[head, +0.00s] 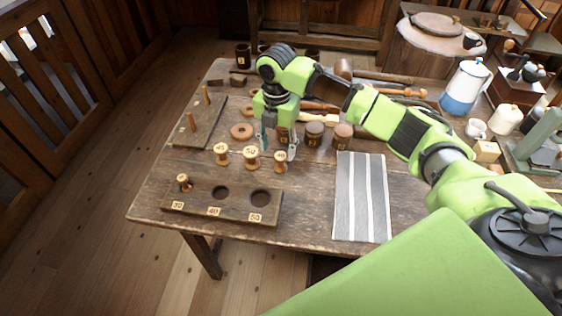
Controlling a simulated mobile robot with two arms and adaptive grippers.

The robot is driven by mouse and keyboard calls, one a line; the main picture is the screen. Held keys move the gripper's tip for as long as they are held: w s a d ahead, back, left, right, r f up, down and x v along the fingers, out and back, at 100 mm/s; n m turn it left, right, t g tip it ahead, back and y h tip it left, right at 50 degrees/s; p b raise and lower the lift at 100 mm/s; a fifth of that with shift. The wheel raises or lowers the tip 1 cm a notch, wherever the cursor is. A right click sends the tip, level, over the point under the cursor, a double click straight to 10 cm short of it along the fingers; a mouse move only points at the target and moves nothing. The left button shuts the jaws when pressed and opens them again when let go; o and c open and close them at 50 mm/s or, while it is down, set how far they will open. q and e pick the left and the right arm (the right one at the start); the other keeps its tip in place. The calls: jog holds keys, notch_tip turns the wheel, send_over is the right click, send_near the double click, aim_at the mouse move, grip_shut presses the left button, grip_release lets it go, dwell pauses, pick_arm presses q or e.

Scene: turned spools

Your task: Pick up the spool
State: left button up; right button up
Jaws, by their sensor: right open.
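Three pale wooden spools stand in a row on the table: a left one (221,154), a middle one (251,159) and a right one (280,163). Another small spool (184,182) sits at the left hole of a dark wooden block (236,210) labelled 30, 40 and 50. The middle and right holes are empty. My right gripper (278,153) points down with its fingers apart, at or just behind the right spool. I cannot tell whether a finger touches it. A brown object shows between the fingers, partly hidden. My left gripper is out of view.
Two dark lidded jars (314,134) stand right of the gripper. A striped cloth (361,197) lies to the right. A pegged board (198,125) and a wooden ring (242,131) are at the left. Tools, a blue-white jug (465,88) and cups crowd the back right.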

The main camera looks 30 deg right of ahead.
aim_at(281, 156)
jog(key=shift+s+d+f+p, duration=0.1)
jog(key=shift+d+f+p, duration=0.1)
jog(key=shift+f, duration=1.2)
jog(key=shift+s+d+f+p, duration=0.1)
jog(key=shift+d+f+p, duration=0.1)
jog(key=shift+f, duration=1.15)
jog(key=c, duration=1.1)
